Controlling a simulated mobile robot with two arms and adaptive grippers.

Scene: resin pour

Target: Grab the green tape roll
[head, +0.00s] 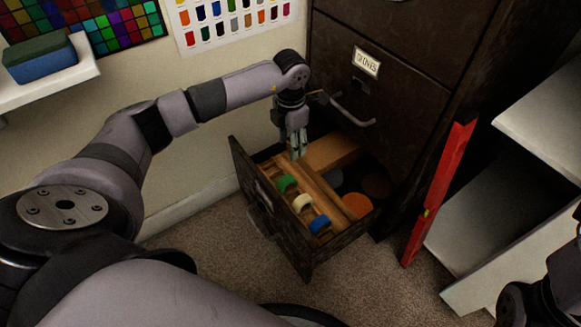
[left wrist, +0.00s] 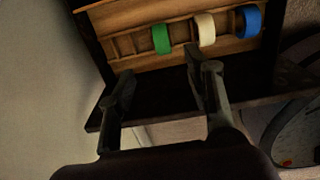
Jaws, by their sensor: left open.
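The green tape roll (head: 287,183) stands on edge in a slot of a wooden rack inside the open drawer (head: 270,215). It also shows in the left wrist view (left wrist: 161,39), beyond my fingertips. A white roll (head: 302,203) and a blue roll (head: 320,224) stand beside it in the same row, toward the right in the wrist view. My left gripper (head: 297,148) is over the drawer, near the green roll and apart from it. In the wrist view my left gripper (left wrist: 158,72) has its two fingers spread, with nothing between them. My right gripper cannot be made out.
The dark cabinet (head: 390,75) rises behind the drawer, with a handle (head: 352,112) above the opening. Round discs (head: 376,186) and a wooden block (head: 330,152) lie in the drawer. A red level (head: 440,195) leans at the right, beside white shelving (head: 490,215). Carpet lies in front.

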